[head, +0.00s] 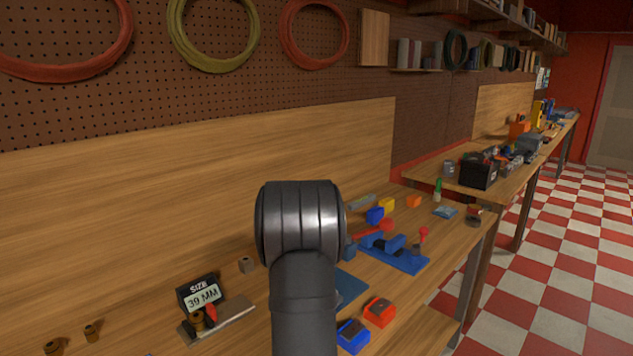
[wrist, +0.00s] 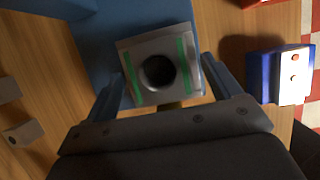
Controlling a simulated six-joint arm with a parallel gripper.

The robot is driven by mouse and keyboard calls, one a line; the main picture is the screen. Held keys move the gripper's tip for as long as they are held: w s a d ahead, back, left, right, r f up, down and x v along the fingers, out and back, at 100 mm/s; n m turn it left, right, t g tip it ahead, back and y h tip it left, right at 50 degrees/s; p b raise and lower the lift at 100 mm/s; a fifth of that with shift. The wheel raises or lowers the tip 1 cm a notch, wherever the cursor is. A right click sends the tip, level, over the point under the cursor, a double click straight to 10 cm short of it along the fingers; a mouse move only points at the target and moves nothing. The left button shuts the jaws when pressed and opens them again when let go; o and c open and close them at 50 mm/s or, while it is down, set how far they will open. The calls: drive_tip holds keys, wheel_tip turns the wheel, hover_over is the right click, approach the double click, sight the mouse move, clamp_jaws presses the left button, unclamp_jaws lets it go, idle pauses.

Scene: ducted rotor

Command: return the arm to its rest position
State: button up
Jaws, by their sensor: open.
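My arm rises in the middle of the head view, and its dark links hide my gripper there. In the wrist view my gripper (wrist: 160,88) is open, with one blue-grey finger on each side of a grey square block (wrist: 133,48). The block has a dark round hole and a green stripe on two sides. It sits on or just above a blue surface (wrist: 92,42); I cannot tell which. The right finger looks very close to the block, and I cannot tell whether it touches.
A blue box with buttons (wrist: 262,75) stands right of my gripper. In the head view a blue box (head: 352,336), an orange-red box (head: 379,311) and a blue clamp fixture (head: 400,258) lie right of my arm. A "39 MM" sign (head: 201,296) stands left. The pegboard wall (head: 150,90) is behind.

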drive_tip(key=v, duration=1.2)
drive_tip(key=x, duration=1.2)
drive_tip(key=shift+w+d, duration=0.1)
wheel_tip(320, 180, up, 5)
drive_tip(key=shift+d+f, duration=0.1)
drive_tip(key=s+d+r, duration=0.6)
drive_tip(key=d+r, duration=0.1)
drive_tip(key=d, duration=0.3)
drive_tip(key=s+a+f, duration=0.1)
drive_tip(key=s+a, duration=0.2)
drive_tip(key=a, duration=1)
drive_tip(key=s+a+f, duration=0.1)
drive_tip(key=s+a, duration=0.1)
drive_tip(key=a, duration=1)
drive_tip(key=s+a, duration=1.5)
drive_tip(key=a, duration=0.3)
drive_tip(key=shift+a+f, duration=0.4)
drive_tip(key=shift+w, duration=0.1)
